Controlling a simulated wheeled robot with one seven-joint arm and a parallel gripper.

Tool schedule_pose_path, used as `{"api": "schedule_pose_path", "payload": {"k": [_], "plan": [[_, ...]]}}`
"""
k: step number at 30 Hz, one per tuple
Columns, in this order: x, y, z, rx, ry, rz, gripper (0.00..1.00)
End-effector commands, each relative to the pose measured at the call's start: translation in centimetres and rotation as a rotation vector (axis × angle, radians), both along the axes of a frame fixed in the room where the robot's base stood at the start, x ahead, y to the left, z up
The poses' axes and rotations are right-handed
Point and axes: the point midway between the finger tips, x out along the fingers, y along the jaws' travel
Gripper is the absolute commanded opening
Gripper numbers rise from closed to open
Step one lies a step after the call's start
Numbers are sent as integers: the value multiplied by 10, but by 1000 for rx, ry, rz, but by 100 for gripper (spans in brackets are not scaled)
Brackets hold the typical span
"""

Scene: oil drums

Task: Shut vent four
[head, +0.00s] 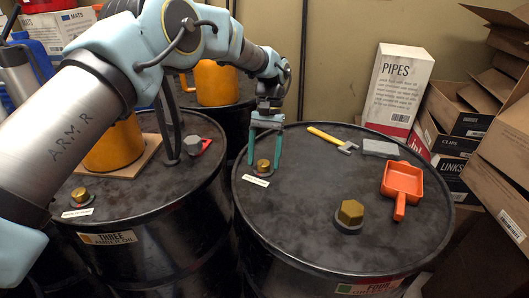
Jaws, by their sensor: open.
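The drum marked FOUR (300,215) stands at the centre right, with a black lid. The small brass vent cap (263,166) sits near the left edge of that lid, beside a white label (256,181) too small to read. My gripper (264,157) points down over this vent, open, with one teal finger on each side of the cap. I cannot tell whether the fingers touch it. A larger brass hex plug (350,213) sits near the front of the same lid.
On drum four lie a yellow wrench (330,138), a grey block (380,149) and an orange scoop (402,182). Drum three (150,225) at left carries another brass cap (81,195) and an orange container (115,148). Boxes (455,105) crowd the right.

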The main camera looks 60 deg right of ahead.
Motion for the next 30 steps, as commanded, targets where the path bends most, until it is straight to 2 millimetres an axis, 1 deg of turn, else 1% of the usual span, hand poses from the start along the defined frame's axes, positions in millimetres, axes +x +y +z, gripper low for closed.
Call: {"api": "schedule_pose_path", "payload": {"k": [2,5,12,16,21,26,30], "plan": [[0,-2,3,-2,-1,0,75],[2,-7,13,-4,-1,0,75],[7,-25,56,-6,-1,-1,75],[10,-31,76,-4,0,0,75],[11,-37,90,-3,-1,0,75],[12,-39,98,-2,-1,0,75],[12,-39,99,-1,0,-1,75]]}}
